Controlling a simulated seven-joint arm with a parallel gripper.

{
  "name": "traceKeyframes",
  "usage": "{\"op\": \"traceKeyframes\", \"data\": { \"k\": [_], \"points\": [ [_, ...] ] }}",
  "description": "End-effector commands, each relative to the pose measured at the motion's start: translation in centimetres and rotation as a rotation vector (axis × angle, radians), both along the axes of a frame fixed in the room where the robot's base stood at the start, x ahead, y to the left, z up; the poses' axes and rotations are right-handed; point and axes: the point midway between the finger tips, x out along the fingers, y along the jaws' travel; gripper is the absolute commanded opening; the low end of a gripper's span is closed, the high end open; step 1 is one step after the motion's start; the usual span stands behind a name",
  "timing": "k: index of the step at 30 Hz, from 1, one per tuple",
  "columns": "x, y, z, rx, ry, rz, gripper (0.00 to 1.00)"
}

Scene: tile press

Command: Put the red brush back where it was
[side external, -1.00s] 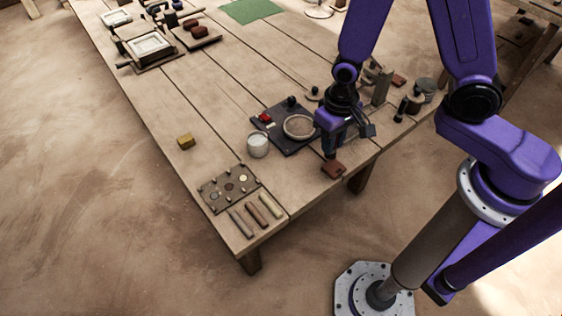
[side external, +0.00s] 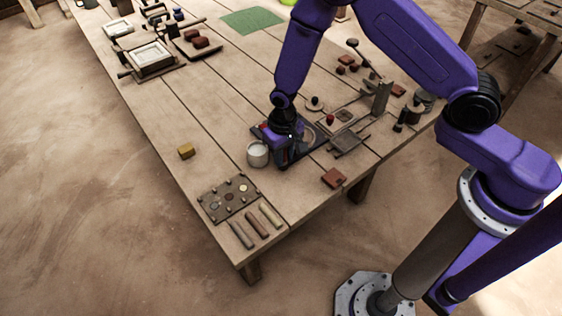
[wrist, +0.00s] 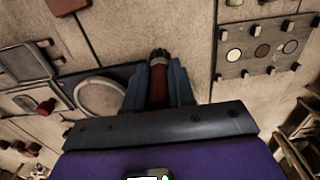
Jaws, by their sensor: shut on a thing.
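The red brush (wrist: 158,82) stands between my fingers in the wrist view, with a reddish body, a pale band and a dark tip. My gripper (wrist: 158,88) is shut on it. In the side view my gripper (side external: 284,160) is low over the dark board (side external: 312,152), just right of the white cup (side external: 257,154). The brush cannot be made out there, and the arm hides part of the board. The board's round dish (wrist: 100,96) lies just left of my fingers in the wrist view. I cannot tell whether the brush touches the board.
A red-brown tile (side external: 334,178) lies at the table's near edge. The press (side external: 347,117) stands to the right. Bare planks lie behind my gripper.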

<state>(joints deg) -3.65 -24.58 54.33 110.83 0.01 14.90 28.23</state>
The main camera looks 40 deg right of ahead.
Motion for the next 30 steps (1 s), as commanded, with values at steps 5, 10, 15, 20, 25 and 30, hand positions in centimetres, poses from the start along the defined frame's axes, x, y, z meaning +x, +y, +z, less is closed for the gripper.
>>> {"op": "traceKeyframes", "data": {
  "k": [5,10,15,20,25,30],
  "points": [
    [0.7,0.3,-1.0,0.0,0.0,0.0,0.0],
    [0.6,0.2,-3.1,-0.001,0.001,0.0,0.0],
    [0.6,0.2,-3.9,0.001,-0.001,0.0,0.0],
    [0.6,0.3,-3.8,0.001,-0.002,0.0,0.0],
    [0.6,0.3,-4.1,0.0,0.0,0.0,0.0],
    [0.6,0.3,-4.1,0.0,-0.001,0.0,0.49]
  ]
}}
